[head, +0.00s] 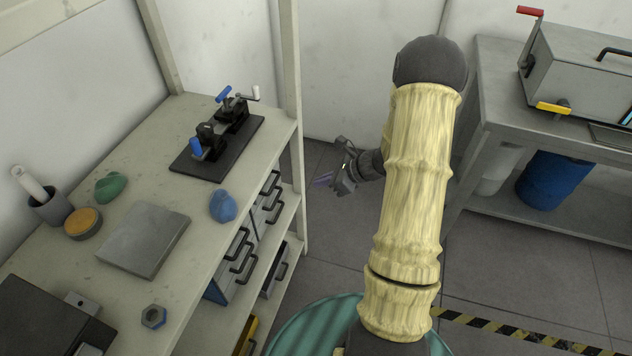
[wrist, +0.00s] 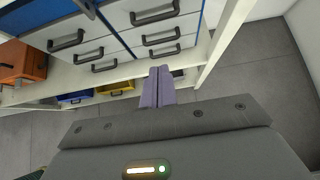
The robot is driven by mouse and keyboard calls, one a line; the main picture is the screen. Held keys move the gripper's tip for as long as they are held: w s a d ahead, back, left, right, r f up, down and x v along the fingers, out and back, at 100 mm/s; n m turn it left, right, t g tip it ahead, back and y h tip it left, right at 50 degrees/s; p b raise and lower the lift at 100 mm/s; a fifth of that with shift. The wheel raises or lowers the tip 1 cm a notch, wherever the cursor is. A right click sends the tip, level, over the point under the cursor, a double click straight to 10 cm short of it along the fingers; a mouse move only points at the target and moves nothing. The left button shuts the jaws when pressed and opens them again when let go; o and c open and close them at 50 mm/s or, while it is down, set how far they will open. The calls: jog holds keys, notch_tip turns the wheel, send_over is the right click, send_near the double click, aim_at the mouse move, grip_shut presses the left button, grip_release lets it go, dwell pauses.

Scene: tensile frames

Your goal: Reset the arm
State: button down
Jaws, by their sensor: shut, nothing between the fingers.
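My gripper (head: 325,180) hangs in the free space to the right of the workbench, below the level of its top, at the end of my cream-sleeved arm. In the wrist view its two purple fingers (wrist: 158,88) are together with nothing between them. They point toward the shelf unit with drawers. The far part of my arm is bent, and the wrist is partly hidden behind the sleeve in the head view.
The workbench (head: 150,276) at left bears a black clamp fixture (head: 222,130), a grey plate (head: 143,238) and small items. Drawers (wrist: 160,30) sit beneath. At right, a metal table (head: 490,90) holds a grey box (head: 575,70); a blue drum (head: 550,180) stands below. Floor lies open between.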

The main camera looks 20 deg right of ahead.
dwell(0.4)
jog(key=s+a+r+n+g+h, duration=0.2)
jog(key=s+a+r+n+h, duration=0.45)
jog(key=n, duration=0.65)
jog(key=s+a+r+n+g+h, duration=0.15)
jog(key=s+a+r+n, duration=0.35)
jog(key=s+n, duration=0.65)
notch_tip(320, 180, up, 17)
jog(key=w+d+n+p, duration=0.1)
jog(key=p, duration=1.5)
jog(key=shift+w+d+r+p, duration=0.15)
jog(key=shift+w+d+p, duration=0.05)
jog(key=shift+d+p, duration=0.1)
jog(key=shift+a+n, duration=0.1)
jog(key=shift+n, duration=0.15)
jog(key=shift+s, duration=0.2)
